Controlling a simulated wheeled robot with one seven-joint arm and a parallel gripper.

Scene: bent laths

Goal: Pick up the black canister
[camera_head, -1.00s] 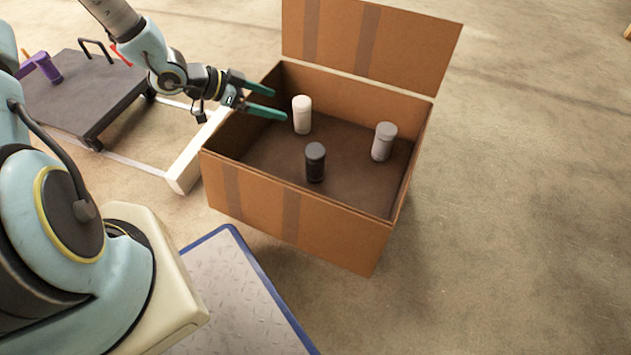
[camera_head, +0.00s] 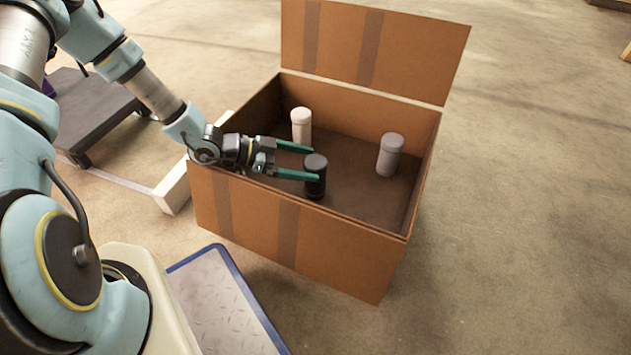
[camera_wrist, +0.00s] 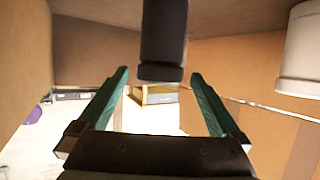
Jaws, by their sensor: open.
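The black canister (camera_head: 316,190) stands upright inside the open cardboard box, near its front wall. My gripper (camera_head: 312,164) reaches into the box over the left wall with its green fingers open. In the head view the fingertips are at the canister's upper part, one on its far side and one overlapping its near side. In the wrist view the black canister (camera_wrist: 163,40) shows ahead, in line with the gap between the fingers (camera_wrist: 160,75). The fingers are not closed on it, and I cannot tell whether they touch it.
The cardboard box (camera_head: 330,249) has its back flap raised. A white canister (camera_head: 301,128) stands behind my gripper and a grey canister (camera_head: 389,156) stands to the right. A pale canister (camera_wrist: 300,50) shows at the wrist view's right. A dark platform cart (camera_head: 95,110) is at the left.

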